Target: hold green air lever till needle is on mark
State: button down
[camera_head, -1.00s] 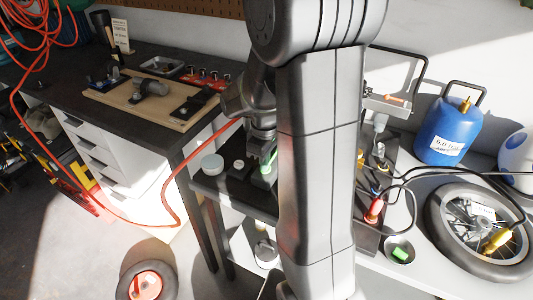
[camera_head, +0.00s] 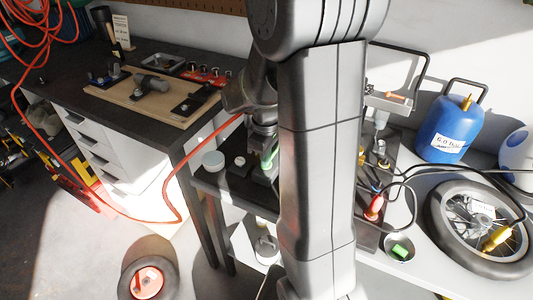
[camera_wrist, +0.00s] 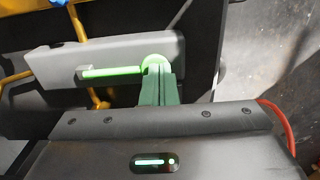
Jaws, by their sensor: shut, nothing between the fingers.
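The green lever (camera_wrist: 110,72) is a bright green bar with a round green end (camera_wrist: 153,62), lying along a grey block (camera_wrist: 60,66) in the wrist view. My gripper (camera_wrist: 156,74) is shut and empty. Its fingertips are at the round green end, overlapping it in the picture; I cannot tell whether they touch it. In the head view a green part (camera_head: 268,160) shows just below my gripper (camera_head: 265,148), beside my arm, which hides much of that area. No gauge needle or mark can be made out in either view.
A blue tank (camera_head: 447,130) labelled 6.0 bar stands at the right, near a spoked wheel (camera_head: 440,225) with hoses. A bowl (camera_head: 398,254) holds a green piece. A dark workbench (camera_head: 60,75) with a wooden board is at the left. A red hose runs to the bench near my gripper.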

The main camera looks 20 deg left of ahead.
jog(key=shift+r+p, duration=0.45)
jog(key=shift+r, duration=0.15)
jog(key=shift+r+p, duration=0.5)
jog(key=shift+r, duration=0.1)
notch_tip(320, 180, up, 13)
jog(key=p, duration=0.2)
jog(key=shift+s, duration=0.2)
jog(key=shift+f, duration=0.15)
dwell(0.4)
